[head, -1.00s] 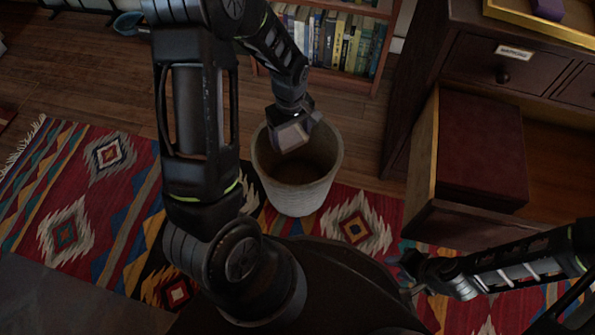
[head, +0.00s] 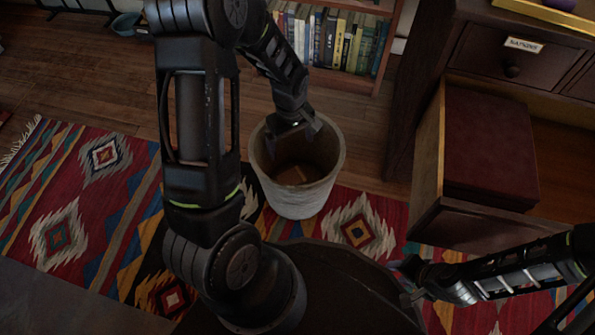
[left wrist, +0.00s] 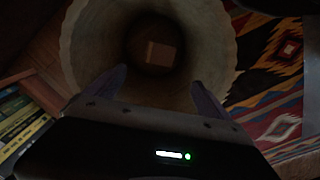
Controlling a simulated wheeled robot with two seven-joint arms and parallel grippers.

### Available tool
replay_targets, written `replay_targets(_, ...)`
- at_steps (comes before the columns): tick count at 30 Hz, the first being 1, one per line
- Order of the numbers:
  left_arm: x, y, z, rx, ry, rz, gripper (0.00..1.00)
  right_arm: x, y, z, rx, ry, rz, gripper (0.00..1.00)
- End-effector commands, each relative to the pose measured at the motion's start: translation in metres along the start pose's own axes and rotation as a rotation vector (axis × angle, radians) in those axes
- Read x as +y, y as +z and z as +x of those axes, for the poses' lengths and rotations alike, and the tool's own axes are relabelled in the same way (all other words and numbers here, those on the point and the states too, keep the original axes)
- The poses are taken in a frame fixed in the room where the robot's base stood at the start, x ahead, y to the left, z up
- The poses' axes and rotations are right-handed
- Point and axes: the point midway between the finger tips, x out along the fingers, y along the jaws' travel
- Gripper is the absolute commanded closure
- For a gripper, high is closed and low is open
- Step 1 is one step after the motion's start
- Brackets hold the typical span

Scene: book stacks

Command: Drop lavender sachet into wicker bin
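The wicker bin (head: 297,192) stands upright on the floor at the rug's edge, a pale round bin with a dark inside. My left gripper (head: 293,146) is over its mouth with the fingers spread and nothing between them. In the left wrist view the two fingertips (left wrist: 155,84) are apart above the bin (left wrist: 226,55). A small tan block-like item, seemingly the lavender sachet (left wrist: 160,53), lies at the bottom of the bin; it also shows dimly in the head view (head: 299,175). My right gripper (head: 408,281) is at the lower right, small and dark, its fingers unclear.
A patterned rug (head: 65,215) covers the floor. A bookshelf (head: 345,80) stands behind the bin. At the right is a dark cabinet (head: 480,60) with an open drawer (head: 428,170) holding a dark red box (head: 490,150). A purple item (head: 560,4) sits on the cabinet top.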

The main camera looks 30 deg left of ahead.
Motion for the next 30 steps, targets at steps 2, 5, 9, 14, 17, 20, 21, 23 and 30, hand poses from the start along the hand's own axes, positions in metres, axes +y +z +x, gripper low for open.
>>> replay_targets(2,0.0,0.0,0.0,0.0,0.0,0.0,0.0,0.0,0.0,0.0,0.0,0.0,0.0,0.64)
replay_targets(5,0.0,0.0,0.0,0.0,0.0,0.0,0.0,0.0,0.0,0.0,0.0,0.0,0.0,0.64)
replay_targets(9,0.0,0.0,-0.001,0.0,0.0,0.0,0.0,0.0,0.0,0.0,0.0,0.0,0.0,0.64)
replay_targets(14,0.0,0.0,-0.011,0.001,0.001,0.0,0.0,-0.002,0.0,-0.006,-0.002,0.0,0.0,0.64)
replay_targets(17,0.0,0.0,-0.026,0.001,0.001,0.0,0.0,-0.004,0.001,-0.013,-0.004,0.001,-0.001,0.64)
replay_targets(20,0.0,0.0,-0.043,0.002,0.001,0.0,0.0,-0.007,0.002,-0.022,-0.008,0.001,-0.001,0.64)
replay_targets(21,0.0,0.0,-0.051,0.001,0.001,0.0,0.0,-0.008,0.002,-0.026,-0.01,0.001,-0.002,0.64)
replay_targets(23,0.001,0.0,-0.06,0.001,0.002,0.0,0.0,-0.01,0.002,-0.03,-0.012,0.001,-0.002,0.64)
replay_targets(30,0.0,0.0,-0.078,0.0,0.0,0.0,0.0,-0.011,0.003,-0.037,-0.017,0.001,-0.002,0.64)
